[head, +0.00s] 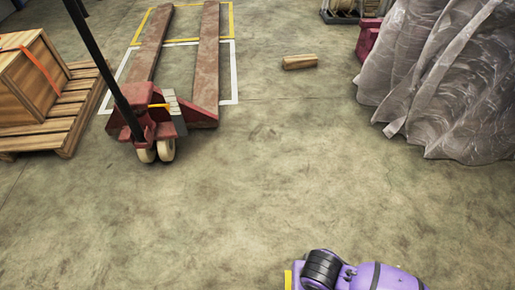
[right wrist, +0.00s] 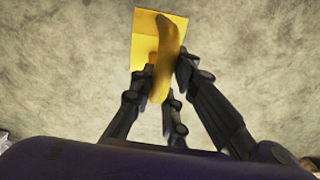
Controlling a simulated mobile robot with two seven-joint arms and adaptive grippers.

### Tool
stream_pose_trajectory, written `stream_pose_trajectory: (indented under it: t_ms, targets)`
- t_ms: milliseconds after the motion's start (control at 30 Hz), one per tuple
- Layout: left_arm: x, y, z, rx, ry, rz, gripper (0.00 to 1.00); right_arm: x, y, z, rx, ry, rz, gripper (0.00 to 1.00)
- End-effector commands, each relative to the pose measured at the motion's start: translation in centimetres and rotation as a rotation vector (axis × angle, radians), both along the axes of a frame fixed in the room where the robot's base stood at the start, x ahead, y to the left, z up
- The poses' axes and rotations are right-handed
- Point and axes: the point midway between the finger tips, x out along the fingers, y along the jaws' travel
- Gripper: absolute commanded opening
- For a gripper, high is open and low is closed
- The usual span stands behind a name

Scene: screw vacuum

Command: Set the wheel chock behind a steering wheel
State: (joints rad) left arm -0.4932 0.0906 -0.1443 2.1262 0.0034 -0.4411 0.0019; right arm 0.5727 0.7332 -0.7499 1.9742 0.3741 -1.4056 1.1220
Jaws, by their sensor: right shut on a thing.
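The yellow wheel chock (right wrist: 145,40) is held in my right gripper (right wrist: 166,75), whose dark fingers are closed around its raised yellow part. In the head view only a yellow sliver of the chock (head: 288,280) shows at the bottom edge, beside my purple right arm. The red pallet jack (head: 150,125) stands at the upper left, with a dark handle rising to the left. Its pale steering wheels (head: 155,153) rest on the floor at its near end. The chock is well apart from the wheels, nearer to me and to the right. My left gripper is not in view.
A wooden crate (head: 38,85) stands on a pallet (head: 70,125) at the left. A wooden block (head: 300,62) lies on the floor at the back. A plastic-wrapped load (head: 445,80) stands at the right. The floor between me and the jack is clear.

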Motion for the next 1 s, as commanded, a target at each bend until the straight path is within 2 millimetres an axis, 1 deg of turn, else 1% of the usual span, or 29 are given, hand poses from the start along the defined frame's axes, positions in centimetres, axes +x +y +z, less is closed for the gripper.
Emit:
stream_pose_trajectory:
  t_ms: [33,267,467,567,667,700,767,800,867,900,1000]
  targets:
    - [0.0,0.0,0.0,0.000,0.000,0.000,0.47,0.6,0.1,1.0,0.002,-0.007,-0.005,0.00]
    - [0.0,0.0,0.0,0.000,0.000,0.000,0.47,2.4,0.1,5.3,0.002,-0.008,-0.024,0.00]
    - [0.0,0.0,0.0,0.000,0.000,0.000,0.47,4.8,-0.2,10.0,0.001,-0.010,-0.022,0.00]
    - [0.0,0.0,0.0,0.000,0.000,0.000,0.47,6.4,-0.5,13.2,0.000,-0.015,-0.012,0.00]
    - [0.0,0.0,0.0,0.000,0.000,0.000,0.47,8.1,-0.9,17.2,-0.002,-0.016,0.006,0.00]
    - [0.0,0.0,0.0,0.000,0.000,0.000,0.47,8.9,-1.0,19.0,-0.001,-0.018,0.015,0.00]
    - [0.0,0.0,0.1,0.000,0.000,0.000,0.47,9.8,-1.4,21.6,-0.002,-0.018,0.029,0.00]
    - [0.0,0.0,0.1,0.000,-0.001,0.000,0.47,10.5,-1.6,23.4,-0.003,-0.018,0.039,0.00]
    - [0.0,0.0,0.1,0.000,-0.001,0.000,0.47,11.4,-2.0,25.9,-0.003,-0.018,0.055,0.00]
    - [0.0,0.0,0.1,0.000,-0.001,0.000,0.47,11.9,-2.2,27.5,-0.003,-0.017,0.065,0.00]
    - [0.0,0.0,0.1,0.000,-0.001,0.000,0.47,13.1,-2.6,30.8,-0.003,-0.015,0.088,0.00]
